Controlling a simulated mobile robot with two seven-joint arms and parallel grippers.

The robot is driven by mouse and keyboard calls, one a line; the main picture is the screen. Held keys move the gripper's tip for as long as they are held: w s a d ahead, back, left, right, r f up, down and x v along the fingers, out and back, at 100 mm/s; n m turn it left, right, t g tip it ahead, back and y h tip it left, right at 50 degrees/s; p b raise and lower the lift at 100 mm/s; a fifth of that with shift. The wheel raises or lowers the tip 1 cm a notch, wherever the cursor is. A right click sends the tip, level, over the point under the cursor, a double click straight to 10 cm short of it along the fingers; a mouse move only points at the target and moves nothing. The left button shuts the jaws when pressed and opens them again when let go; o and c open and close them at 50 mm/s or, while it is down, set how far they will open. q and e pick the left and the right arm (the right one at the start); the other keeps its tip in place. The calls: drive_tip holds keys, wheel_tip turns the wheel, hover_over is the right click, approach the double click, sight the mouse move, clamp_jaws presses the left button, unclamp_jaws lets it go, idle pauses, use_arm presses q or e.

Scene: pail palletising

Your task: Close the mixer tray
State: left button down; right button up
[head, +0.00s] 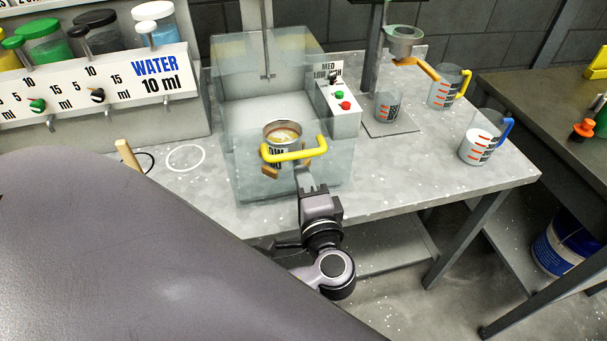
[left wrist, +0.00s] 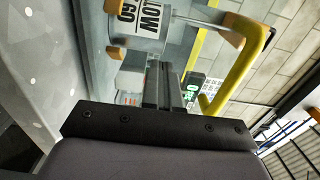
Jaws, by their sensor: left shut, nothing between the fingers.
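The mixer (head: 245,85) is a pale, see-through box on the grey table. Its tray has a yellow handle (head: 295,153) at the front, which also shows in the left wrist view (left wrist: 240,72). An open can (head: 282,132) with pale contents sits just behind the handle, forward of the hanging stirrer rod (head: 267,55). Orange blocks (left wrist: 117,60) show beside the can in the left wrist view. My left gripper (head: 303,174) is shut and empty, just in front of and below the handle. Whether it touches the tray front is unclear. My right gripper is not in view.
A control box with green and red buttons (head: 345,115) is on the mixer's right side. Measuring jugs (head: 480,145) stand at the right of the table. A water dispenser (head: 100,100) stands at the left. A wooden handle (head: 128,155) lies front left.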

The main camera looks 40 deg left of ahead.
sight(284, 121)
use_arm(q)
drive_tip(key=shift+a, duration=0.1)
idle(0.5)
drive_tip(key=b+x, duration=0.3)
drive_tip(key=x, duration=1.4)
drive_tip(key=shift+w+a, duration=0.2)
drive_tip(key=shift+w, duration=0.1)
drive_tip(key=shift+w+a+b, duration=0.3)
drive_tip(key=shift+w+a, duration=0.15)
drive_tip(key=shift+a, duration=0.05)
drive_tip(key=shift+a+r, duration=0.15)
drive_tip(key=shift+r, duration=0.1)
drive_tip(key=shift+r, duration=0.15)
